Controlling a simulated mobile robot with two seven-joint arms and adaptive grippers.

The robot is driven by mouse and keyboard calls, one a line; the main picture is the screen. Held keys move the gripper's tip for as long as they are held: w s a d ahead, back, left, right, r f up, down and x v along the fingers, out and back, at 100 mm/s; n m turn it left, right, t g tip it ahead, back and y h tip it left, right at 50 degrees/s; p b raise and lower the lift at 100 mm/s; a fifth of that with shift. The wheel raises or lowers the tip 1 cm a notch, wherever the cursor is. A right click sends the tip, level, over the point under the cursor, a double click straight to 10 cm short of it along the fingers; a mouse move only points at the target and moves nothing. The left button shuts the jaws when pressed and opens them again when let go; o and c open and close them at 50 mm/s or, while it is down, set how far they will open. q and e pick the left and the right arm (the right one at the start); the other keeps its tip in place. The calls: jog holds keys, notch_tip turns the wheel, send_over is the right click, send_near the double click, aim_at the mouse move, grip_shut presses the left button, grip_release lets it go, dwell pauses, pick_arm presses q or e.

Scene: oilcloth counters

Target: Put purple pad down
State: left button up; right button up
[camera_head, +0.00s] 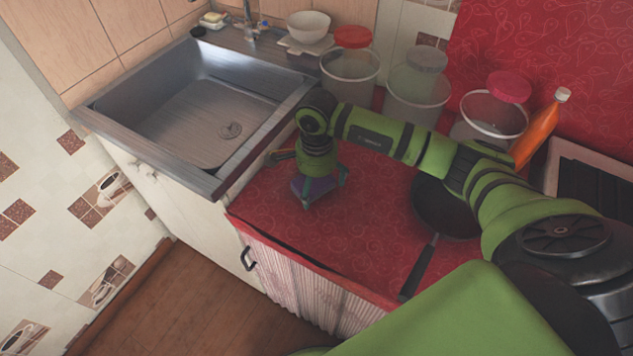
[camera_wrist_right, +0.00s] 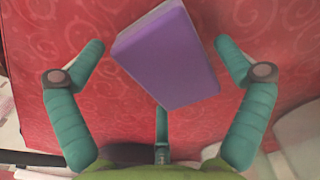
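The purple pad (camera_wrist_right: 172,62) is a flat block with a pale grey side. In the right wrist view it lies between the fingers of my right gripper (camera_wrist_right: 160,60). Gaps show between the pad and the left and right fingertips; the lower finger comes up close to its near edge. In the head view the right gripper (camera_head: 319,188) points down over the red counter, with the pad (camera_head: 317,190) partly hidden beneath it. The pad seems to rest on the counter, but exact contact is hard to tell. My left gripper is not in view.
A metal sink (camera_head: 207,105) lies left of the red counter (camera_head: 370,225). Clear jars with lids (camera_head: 418,85) and an orange bottle (camera_head: 537,132) stand along the back. A dark pan (camera_head: 446,208) lies right of the gripper. The counter between gripper and pan is clear.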

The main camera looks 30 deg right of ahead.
aim_at(317, 183)
jog(key=shift+r, duration=0.35)
notch_tip(317, 183, up, 12)
jog(key=b, duration=0.2)
jog(key=shift+f, duration=0.2)
